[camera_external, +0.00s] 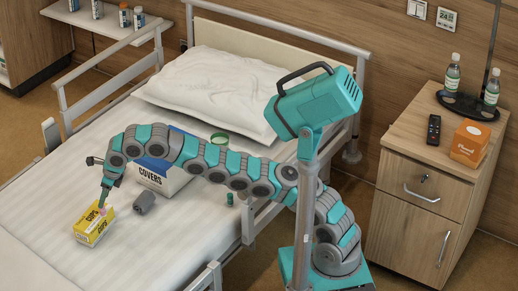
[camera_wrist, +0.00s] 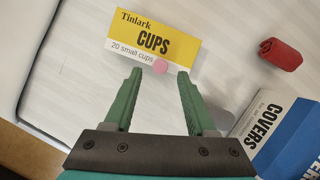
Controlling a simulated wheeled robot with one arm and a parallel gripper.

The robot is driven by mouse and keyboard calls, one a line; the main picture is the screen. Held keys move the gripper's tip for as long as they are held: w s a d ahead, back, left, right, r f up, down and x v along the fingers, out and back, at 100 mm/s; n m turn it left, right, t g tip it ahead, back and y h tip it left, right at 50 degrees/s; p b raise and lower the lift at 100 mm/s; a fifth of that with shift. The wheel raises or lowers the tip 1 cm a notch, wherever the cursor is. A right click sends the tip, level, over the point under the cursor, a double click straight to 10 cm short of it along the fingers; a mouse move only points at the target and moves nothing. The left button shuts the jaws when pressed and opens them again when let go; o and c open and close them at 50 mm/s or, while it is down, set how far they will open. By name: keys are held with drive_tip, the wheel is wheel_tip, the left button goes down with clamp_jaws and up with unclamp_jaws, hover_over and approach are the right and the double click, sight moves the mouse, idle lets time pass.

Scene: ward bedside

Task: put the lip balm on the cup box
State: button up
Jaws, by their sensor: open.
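The yellow and white cup box (camera_external: 87,232) lies on the bed, and its printed "CUPS" face shows in the wrist view (camera_wrist: 143,31). A small round pink thing, apparently the lip balm (camera_wrist: 160,67), sits on the lower right edge of that face. It shows as a small pink spot beside the fingers in the external view. My gripper (camera_external: 102,207) is over the cup box. In the wrist view its two green fingers (camera_wrist: 160,73) are apart, with nothing clamped between them, and the pink thing appears between and just beyond the tips.
A blue and white covers box (camera_external: 163,181) stands on the bed, right of the cup box. A green-rimmed round container (camera_external: 220,138) is near the pillow.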

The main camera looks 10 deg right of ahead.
drive_tip(key=v, duration=0.7)
drive_tip(key=shift+p, duration=0.3)
